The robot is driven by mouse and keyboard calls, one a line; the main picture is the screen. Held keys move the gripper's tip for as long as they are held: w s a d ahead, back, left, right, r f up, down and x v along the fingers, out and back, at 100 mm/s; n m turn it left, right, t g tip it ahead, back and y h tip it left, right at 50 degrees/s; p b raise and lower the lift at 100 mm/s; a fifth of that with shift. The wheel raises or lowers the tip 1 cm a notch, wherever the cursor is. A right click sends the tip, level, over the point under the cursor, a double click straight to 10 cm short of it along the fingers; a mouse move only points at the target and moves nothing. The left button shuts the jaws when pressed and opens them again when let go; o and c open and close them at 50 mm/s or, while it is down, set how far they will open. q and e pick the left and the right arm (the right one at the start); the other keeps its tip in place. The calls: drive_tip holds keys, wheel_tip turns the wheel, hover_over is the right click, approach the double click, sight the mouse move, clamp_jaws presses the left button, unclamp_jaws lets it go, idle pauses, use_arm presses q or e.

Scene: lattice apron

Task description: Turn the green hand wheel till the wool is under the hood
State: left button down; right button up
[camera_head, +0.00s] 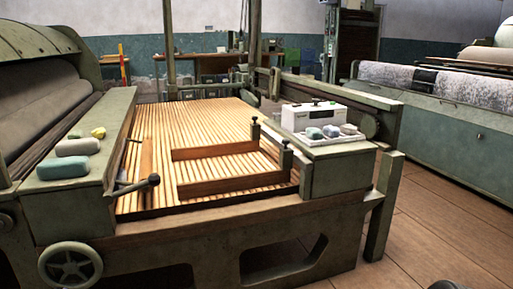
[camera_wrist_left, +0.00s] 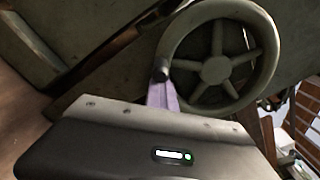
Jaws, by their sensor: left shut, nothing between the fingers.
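The grey-green hand wheel (camera_head: 70,266) is at the lower left of the machine in the head view, low on its front. In the left wrist view the hand wheel (camera_wrist_left: 215,70) is close and large, with spokes and a dark handle knob (camera_wrist_left: 161,73) at its left rim. My left gripper (camera_wrist_left: 162,92) is shut and empty, its fingertips right by this knob; whether they touch it I cannot tell. The rounded green hood (camera_head: 38,42) is at the upper left. I cannot make out wool for certain on the slatted lattice (camera_head: 205,118). My right gripper is not in view.
Pale blocks (camera_head: 78,147) and a small yellow lump (camera_head: 98,132) lie on the left beam. A black-knobbed lever (camera_head: 153,181) sticks out beside the lattice. A white box (camera_head: 312,117) and tray stand on the right end. Open floor (camera_head: 425,230) lies at the right.

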sight(50, 275)
use_arm(q)
drive_tip(key=shift+s+a+r+p, duration=0.15)
drive_tip(key=shift+a+r+p, duration=0.3)
drive_tip(key=shift+r, duration=0.15)
drive_tip(key=shift+s+a+r+p, duration=0.1)
drive_tip(key=shift+a+r+p, duration=0.25)
drive_tip(key=shift+r, duration=0.25)
drive_tip(key=shift+s+a+r, duration=0.1)
drive_tip(key=shift+a+r, duration=0.15)
drive_tip(key=shift+r, duration=0.05)
drive_tip(key=r+p, duration=0.3)
drive_tip(key=r, duration=0.1)
drive_tip(key=shift+s+a+p, duration=0.15)
drive_tip(key=shift+a+p, duration=0.2)
drive_tip(key=shift+p, duration=0.05)
drive_tip(key=shift+f, duration=0.15)
